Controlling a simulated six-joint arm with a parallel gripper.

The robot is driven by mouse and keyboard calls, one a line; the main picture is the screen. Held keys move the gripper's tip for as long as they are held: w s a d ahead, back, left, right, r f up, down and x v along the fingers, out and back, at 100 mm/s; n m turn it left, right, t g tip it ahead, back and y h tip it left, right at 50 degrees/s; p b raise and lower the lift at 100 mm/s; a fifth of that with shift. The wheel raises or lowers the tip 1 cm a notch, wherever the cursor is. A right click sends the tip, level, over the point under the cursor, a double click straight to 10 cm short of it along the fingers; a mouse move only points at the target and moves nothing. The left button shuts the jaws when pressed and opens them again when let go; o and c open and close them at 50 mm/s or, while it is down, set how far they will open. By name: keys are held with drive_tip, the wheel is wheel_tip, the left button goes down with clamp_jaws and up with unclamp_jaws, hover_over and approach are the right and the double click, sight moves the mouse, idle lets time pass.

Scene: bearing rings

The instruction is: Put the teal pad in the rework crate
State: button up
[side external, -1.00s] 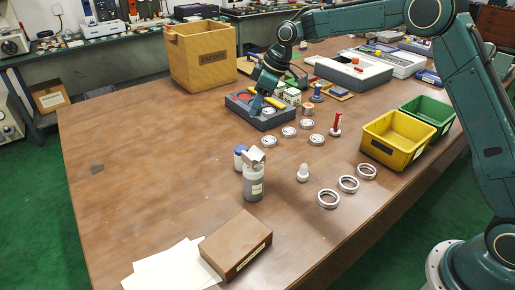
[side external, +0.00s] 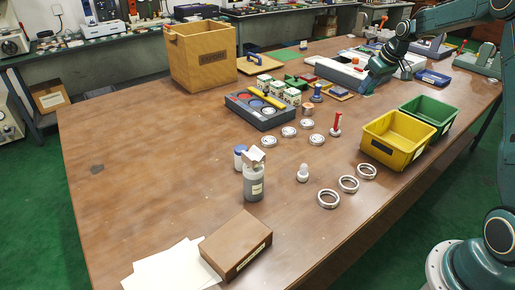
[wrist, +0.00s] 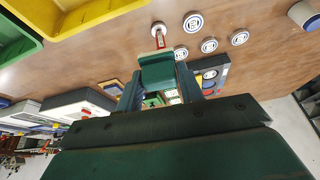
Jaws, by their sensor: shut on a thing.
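My gripper (side external: 370,86) is at the back right of the table, behind the yellow bin. In the wrist view my gripper (wrist: 158,90) is shut on the teal pad (wrist: 157,68), a flat block between the two fingers. The pad is hard to make out in the side view. A large tan wooden crate (side external: 190,68) with a dark label stands at the back left. A yellow bin (side external: 375,155) and a green bin (side external: 443,115) stand at the right. The labels are too small to read, so I cannot tell which is the rework crate.
A dark tray (side external: 262,122) with coloured discs lies mid-table. Several bearing rings (side external: 348,184), a red-handled tool (side external: 336,125), a grey bottle (side external: 254,182) and a brown box (side external: 236,243) stand nearer. Grey cases crowd the back right. The left of the table is clear.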

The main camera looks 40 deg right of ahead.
drive_tip(key=s+d+m+h, duration=0.2)
drive_tip(key=s+d+m, duration=0.2)
drive_tip(key=s+d, duration=0.65)
approach(396, 140)
drive_tip(key=shift+g, duration=0.3)
drive_tip(key=a+f, duration=0.1)
drive_tip(key=w+a+f, duration=0.1)
drive_tip(key=f, duration=0.1)
drive_tip(key=a+f, duration=0.2)
drive_tip(key=shift+w+a, duration=0.1)
drive_tip(key=shift+w, duration=0.25)
drive_tip(key=shift+f+y, duration=0.15)
drive_tip(key=shift+y, duration=0.15)
drive_tip(key=o, duration=1)
drive_tip(key=shift+v, duration=6.2)
drive_tip(key=shift+a, duration=0.1)
